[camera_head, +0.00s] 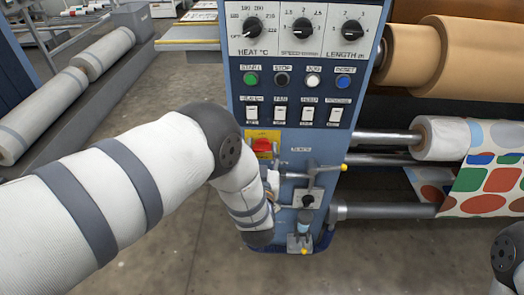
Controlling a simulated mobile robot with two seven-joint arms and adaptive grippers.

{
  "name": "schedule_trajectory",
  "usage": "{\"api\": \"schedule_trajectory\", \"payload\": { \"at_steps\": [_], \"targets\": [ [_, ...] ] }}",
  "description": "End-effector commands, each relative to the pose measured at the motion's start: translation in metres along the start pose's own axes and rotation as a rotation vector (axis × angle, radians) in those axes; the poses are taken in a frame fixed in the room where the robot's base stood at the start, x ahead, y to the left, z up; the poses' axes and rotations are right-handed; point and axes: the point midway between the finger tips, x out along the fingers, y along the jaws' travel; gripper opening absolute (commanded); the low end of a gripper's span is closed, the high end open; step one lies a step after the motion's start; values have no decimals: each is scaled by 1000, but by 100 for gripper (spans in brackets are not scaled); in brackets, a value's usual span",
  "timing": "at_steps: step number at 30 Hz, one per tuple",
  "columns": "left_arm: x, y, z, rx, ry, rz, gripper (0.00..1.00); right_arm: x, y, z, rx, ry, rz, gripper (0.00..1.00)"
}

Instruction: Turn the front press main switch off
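The main switch (264,146) is a red knob on a yellow plate, low on the blue front panel of the press. It is partly covered at its lower edge, and its turn position is too small to tell. My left arm comes in from the left and bends down in front of the panel, just left of and below the switch. My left gripper (270,186) is mostly hidden behind the wrist, close under the switch. I cannot tell whether it touches the switch or is open. Only a dark joint of my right arm shows at the lower right edge; its gripper is out of view.
Above the switch are white toggles (280,114), several coloured buttons (313,79) and three dials (302,30). Yellow-tipped handles (325,168) stick out just below right. A patterned cloth roll (487,165) and brown rolls (440,58) lie right. Grey floor is clear below.

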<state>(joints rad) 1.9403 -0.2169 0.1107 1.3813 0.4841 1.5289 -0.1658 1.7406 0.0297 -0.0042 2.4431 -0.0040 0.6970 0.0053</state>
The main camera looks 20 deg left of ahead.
Motion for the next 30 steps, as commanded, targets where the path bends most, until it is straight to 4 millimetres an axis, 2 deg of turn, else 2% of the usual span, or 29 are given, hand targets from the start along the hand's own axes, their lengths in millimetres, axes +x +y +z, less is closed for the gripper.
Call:
{"api": "schedule_trajectory", "payload": {
  "at_steps": [8, 14, 30],
  "targets": [
    [0, 0, 0, -12, -1, 0, 15, 0, 0, 0, 0, 1, 0, 40],
    [0, 0, 0, -87, -1, -1, 15, -2, 0, 0, 0, 5, 0, 40],
    [0, -3, 0, -565, -1, -2, 15, -11, 0, -2, 1, 22, -1, 40]
  ]
}}
